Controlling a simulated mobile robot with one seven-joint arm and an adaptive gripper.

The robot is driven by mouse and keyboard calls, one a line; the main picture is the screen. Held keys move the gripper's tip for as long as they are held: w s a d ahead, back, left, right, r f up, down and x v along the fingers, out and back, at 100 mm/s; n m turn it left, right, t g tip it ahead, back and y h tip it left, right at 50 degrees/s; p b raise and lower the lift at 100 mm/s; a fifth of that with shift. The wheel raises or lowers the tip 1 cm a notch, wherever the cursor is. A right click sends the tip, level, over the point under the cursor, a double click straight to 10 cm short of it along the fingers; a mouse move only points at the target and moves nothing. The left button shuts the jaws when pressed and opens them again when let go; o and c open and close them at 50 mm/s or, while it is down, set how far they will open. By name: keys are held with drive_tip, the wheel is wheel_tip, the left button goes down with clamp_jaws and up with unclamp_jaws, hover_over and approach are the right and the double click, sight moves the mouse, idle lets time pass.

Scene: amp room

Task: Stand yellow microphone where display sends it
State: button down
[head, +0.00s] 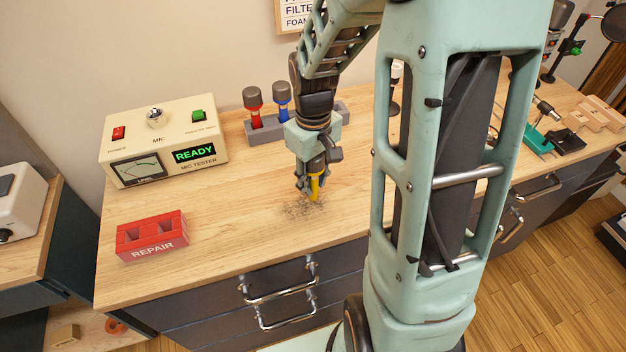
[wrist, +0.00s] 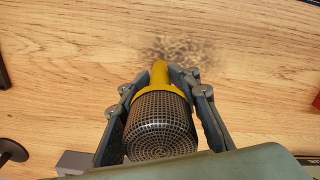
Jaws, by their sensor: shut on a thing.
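The yellow microphone (head: 315,186) is in my gripper (head: 312,184), above the wooden bench. In the wrist view the microphone (wrist: 160,112) shows its dark mesh head close to the camera and its yellow handle pointing away, between the two fingers (wrist: 163,110) shut on it. The mic tester (head: 165,140) stands at the back left, and its display (head: 195,153) reads "READY" in green. A red block marked "REPAIR" (head: 152,250) with openings in its top lies at the front left. A grey rack (head: 262,136) behind my gripper holds a red microphone (head: 255,107) and a blue microphone (head: 282,103).
A dark scuffed patch (head: 297,212) marks the bench under my gripper. The bench (head: 230,220) is clear between the REPAIR block and my gripper. Drawer handles (head: 280,290) jut from the front. A teal item (head: 537,140) and wooden blocks (head: 590,113) lie at right.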

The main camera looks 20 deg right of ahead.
sight(315, 166)
drive_tip(key=c, duration=1.4)
unclamp_jaws()
drive_tip(key=shift+f, duration=0.1)
drive_tip(key=shift+c, duration=0.2)
wheel_tip(315, 166, up, 12)
drive_tip(key=shift+r+p, duration=0.2)
drive_tip(key=shift+p, duration=0.2)
